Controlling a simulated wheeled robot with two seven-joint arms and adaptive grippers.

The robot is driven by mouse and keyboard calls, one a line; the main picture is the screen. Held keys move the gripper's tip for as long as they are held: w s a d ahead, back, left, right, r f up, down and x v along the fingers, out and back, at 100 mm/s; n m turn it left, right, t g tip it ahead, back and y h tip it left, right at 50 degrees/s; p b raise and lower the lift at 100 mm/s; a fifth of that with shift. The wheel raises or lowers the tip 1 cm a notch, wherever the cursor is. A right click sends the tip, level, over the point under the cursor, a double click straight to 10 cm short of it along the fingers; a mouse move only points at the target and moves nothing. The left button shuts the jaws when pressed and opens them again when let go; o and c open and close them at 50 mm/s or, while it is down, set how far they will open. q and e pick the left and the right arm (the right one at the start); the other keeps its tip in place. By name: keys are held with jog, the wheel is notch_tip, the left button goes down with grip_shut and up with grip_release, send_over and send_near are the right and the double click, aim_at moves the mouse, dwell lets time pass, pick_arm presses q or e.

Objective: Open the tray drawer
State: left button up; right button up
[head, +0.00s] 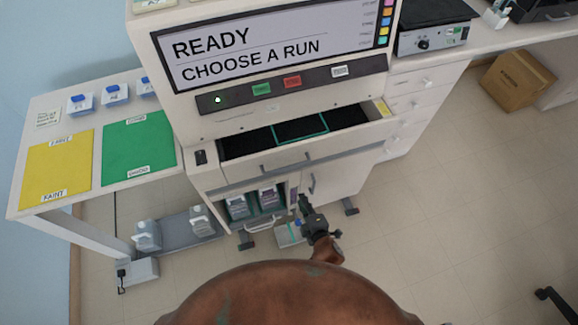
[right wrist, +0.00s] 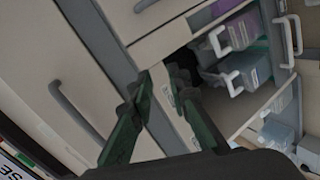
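The tray drawer (head: 352,137) stands pulled out below the display of the white stainer cabinet in the head view. Its dark inside shows, with a green-edged section (head: 300,129) in the middle. A grey handle strip runs along its front. My right gripper (head: 305,205) is below and in front of the drawer, near the lower cabinet doors, apart from the drawer handle. In the right wrist view its two dark green fingers (right wrist: 160,78) are apart with nothing held between them; a pale labelled panel shows behind them. My left gripper is out of view.
An open lower bay (head: 253,200) holds labelled containers, which also show in the right wrist view (right wrist: 244,72). A side table with a yellow mat (head: 57,170) and a green mat (head: 138,150) stands at left. A cardboard box (head: 517,80) is on the floor at right.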

aim_at(289, 166)
jog(key=w+a+r+n+t+b, duration=0.2)
jog(key=a+r+n+t, duration=0.1)
jog(key=r, duration=1)
jog(key=shift+y, duration=0.4)
jog(key=shift+b+x, duration=0.95)
jog(key=shift+x, duration=2.6)
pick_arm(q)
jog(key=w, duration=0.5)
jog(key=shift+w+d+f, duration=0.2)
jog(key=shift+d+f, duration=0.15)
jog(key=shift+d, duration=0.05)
pick_arm(e)
jog(key=shift+s+a+r, duration=0.1)
jog(key=shift+a+r, duration=0.05)
jog(key=shift+c, duration=0.7)
grip_shut()
